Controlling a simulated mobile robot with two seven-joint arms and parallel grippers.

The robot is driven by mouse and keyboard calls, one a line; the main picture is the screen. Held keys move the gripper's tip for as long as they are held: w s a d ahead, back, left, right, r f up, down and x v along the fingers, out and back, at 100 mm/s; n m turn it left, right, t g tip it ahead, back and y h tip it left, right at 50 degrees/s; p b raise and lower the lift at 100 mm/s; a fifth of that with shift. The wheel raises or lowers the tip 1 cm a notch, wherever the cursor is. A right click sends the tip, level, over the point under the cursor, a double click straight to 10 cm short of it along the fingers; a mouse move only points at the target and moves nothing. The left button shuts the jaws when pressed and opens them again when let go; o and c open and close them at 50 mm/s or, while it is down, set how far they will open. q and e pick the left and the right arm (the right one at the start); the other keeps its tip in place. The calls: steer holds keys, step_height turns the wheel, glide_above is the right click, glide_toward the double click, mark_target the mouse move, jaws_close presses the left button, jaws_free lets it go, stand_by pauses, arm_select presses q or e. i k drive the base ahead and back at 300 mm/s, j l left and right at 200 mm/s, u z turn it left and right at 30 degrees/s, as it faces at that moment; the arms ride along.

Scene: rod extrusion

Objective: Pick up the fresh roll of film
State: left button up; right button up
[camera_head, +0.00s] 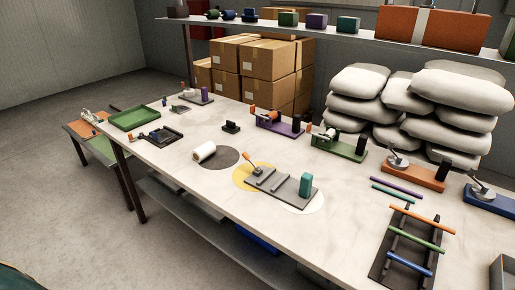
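A white roll of film (204,152) lies on its side on the table, partly over a dark grey round mat (226,158). Its visible end is tan. Nothing touches it from above. Neither of my grippers shows in this view.
The long pale table (215,205) carries a grey fixture (280,186) with a teal block and orange-tipped lever, on yellow and white discs. A green tray (135,117) is at the far left. Purple (279,124) and green (338,148) fixtures stand behind. A rod rack (411,246) is at right.

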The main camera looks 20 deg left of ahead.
mark_target(206, 150)
steer(key=j+z, duration=0.95)
steer(key=k+j+z, duration=0.25)
steer(key=j, duration=0.2)
steer(key=k+j+z, duration=0.3)
steer(key=j, duration=0.15)
steer(key=k+j, duration=0.15)
steer(key=j, duration=0.15)
steer(key=k+j+z, duration=0.1)
steer(key=j, duration=0.25)
steer(key=k+j, duration=0.15)
steer(key=j, duration=0.15)
steer(key=z, duration=0.05)
